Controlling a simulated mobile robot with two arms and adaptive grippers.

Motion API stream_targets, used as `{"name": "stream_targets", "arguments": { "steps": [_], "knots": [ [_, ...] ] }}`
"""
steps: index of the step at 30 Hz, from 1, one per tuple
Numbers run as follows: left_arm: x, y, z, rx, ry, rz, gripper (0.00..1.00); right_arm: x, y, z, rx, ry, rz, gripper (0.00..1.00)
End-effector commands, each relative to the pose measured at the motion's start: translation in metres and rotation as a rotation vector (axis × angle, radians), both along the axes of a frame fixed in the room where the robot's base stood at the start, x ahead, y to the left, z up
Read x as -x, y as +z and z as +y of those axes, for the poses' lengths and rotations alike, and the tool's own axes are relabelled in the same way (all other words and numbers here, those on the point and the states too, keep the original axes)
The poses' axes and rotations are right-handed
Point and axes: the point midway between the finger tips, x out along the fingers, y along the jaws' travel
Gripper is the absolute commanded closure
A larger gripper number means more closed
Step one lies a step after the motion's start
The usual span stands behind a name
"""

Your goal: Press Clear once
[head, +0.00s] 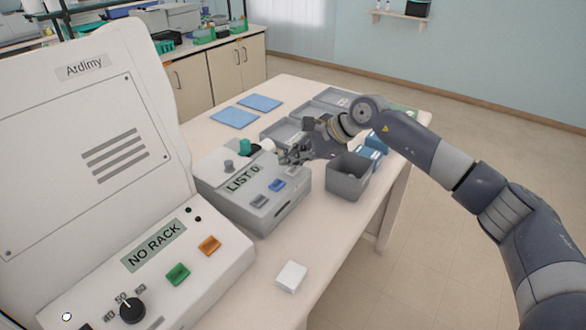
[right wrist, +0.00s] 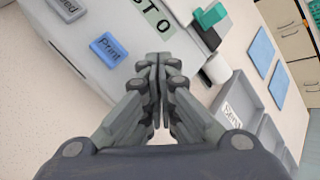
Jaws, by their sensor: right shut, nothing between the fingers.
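A grey-white label device (head: 262,205) stands on the table, with a display (head: 243,180) reading "LIST 0". On its sloped front are a grey button (head: 259,201) and a blue button (head: 277,185). In the right wrist view the blue button (right wrist: 108,48) reads "Print", and the grey button (right wrist: 66,9) is cut off by the frame edge. I cannot read a Clear label on any button. My right gripper (head: 286,157) is shut and empty, over the device's right end; its tips (right wrist: 158,58) appear just below the display. Whether they touch is unclear. My left gripper is out of view.
A large white Ardimy machine (head: 80,150) with a "NO RACK" display fills the left. A grey bin (head: 346,180) stands right of the device. Grey trays (head: 283,131) and blue mats (head: 234,117) lie behind. A small white block (head: 291,277) is in front.

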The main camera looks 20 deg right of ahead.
Motion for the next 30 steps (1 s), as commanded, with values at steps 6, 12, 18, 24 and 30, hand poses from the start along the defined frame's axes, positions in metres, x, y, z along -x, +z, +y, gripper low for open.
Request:
{"name": "stream_targets", "arguments": {
  "steps": [6, 12, 18, 24, 30],
  "knots": [
    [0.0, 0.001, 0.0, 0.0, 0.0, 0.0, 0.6, 0.0, 0.004, 0.0, 0.0, 0.0, 0.0, 1.0],
    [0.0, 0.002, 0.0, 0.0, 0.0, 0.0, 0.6, 0.0, 0.005, 0.0, 0.0, -0.001, -0.001, 1.0],
    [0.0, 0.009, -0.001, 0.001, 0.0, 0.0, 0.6, 0.0, 0.021, 0.0, -0.001, 0.0, -0.002, 1.0],
    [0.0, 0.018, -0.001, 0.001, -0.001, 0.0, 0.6, 0.0, 0.041, 0.0, 0.0, 0.001, -0.003, 1.0],
    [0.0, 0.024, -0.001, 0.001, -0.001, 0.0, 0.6, 0.0, 0.055, 0.0, -0.001, 0.0, -0.001, 1.0]
  ]
}}
